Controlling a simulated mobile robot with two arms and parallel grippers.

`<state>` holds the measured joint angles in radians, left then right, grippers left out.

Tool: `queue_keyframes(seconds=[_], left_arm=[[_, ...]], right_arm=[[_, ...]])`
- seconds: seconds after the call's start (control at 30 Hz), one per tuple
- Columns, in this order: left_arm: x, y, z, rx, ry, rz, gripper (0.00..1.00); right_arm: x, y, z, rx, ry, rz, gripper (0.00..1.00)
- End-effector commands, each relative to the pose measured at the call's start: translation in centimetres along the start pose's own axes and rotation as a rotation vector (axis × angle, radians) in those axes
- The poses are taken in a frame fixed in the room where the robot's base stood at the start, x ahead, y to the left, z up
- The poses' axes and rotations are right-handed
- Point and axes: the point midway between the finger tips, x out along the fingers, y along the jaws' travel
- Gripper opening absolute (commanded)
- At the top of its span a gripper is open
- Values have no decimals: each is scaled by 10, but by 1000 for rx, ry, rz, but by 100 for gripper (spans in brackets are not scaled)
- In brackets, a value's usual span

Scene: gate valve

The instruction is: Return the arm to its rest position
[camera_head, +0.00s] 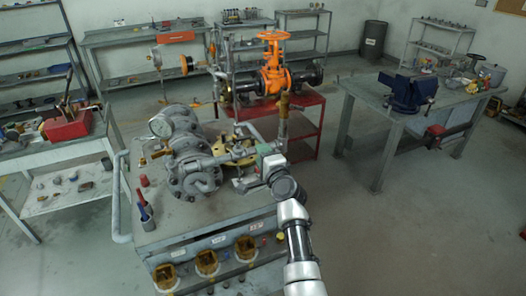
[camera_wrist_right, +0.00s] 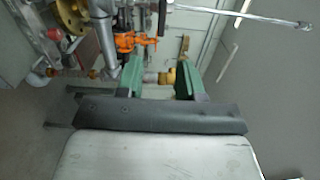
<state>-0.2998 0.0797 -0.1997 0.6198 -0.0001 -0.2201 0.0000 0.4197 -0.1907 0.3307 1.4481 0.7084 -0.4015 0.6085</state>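My right arm comes up from the bottom of the head view. Its gripper (camera_head: 266,166) is over the right part of the grey workbench (camera_head: 215,228), close to the grey pipe assembly (camera_head: 190,160); I cannot tell whether it touches it. In the right wrist view the two green fingers (camera_wrist_right: 162,72) stand apart with a gap between them. A brass and white fitting shows in line with that gap, but nothing is clearly gripped. The orange gate valve (camera_head: 276,68) stands on the red stand (camera_head: 305,110), beyond the gripper. My left gripper is not in view.
A table with a blue vise (camera_head: 408,91) stands at the right. A red toolbox (camera_head: 67,126) is on the left bench. Open floor (camera_head: 420,220) lies right of the arm.

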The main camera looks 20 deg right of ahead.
Motion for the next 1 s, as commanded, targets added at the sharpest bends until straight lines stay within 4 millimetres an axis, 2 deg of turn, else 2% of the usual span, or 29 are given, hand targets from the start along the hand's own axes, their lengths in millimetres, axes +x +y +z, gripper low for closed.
queue_keyframes(seconds=[0.5, 0.6, 0.67, 0.77, 0.87, 0.9, 0.97, 1.0], left_arm=[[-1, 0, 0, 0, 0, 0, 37], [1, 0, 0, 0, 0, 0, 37], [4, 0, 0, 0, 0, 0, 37], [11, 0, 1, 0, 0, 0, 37], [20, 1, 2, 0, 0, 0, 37], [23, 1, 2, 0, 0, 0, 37], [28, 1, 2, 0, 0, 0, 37], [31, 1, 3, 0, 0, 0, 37]], right_arm=[[-3, 0, 0, 0, -1, 0, 37], [-4, 12, 2, -15, -4, 20, 37], [-7, 32, 5, -45, -10, 53, 37], [-16, 86, 14, -134, -36, 146, 37], [-36, 158, 24, -260, -79, 270, 37], [-47, 188, 29, -314, -101, 319, 37], [-65, 230, 34, -395, -138, 391, 37], [-78, 258, 37, -445, -165, 437, 37]])
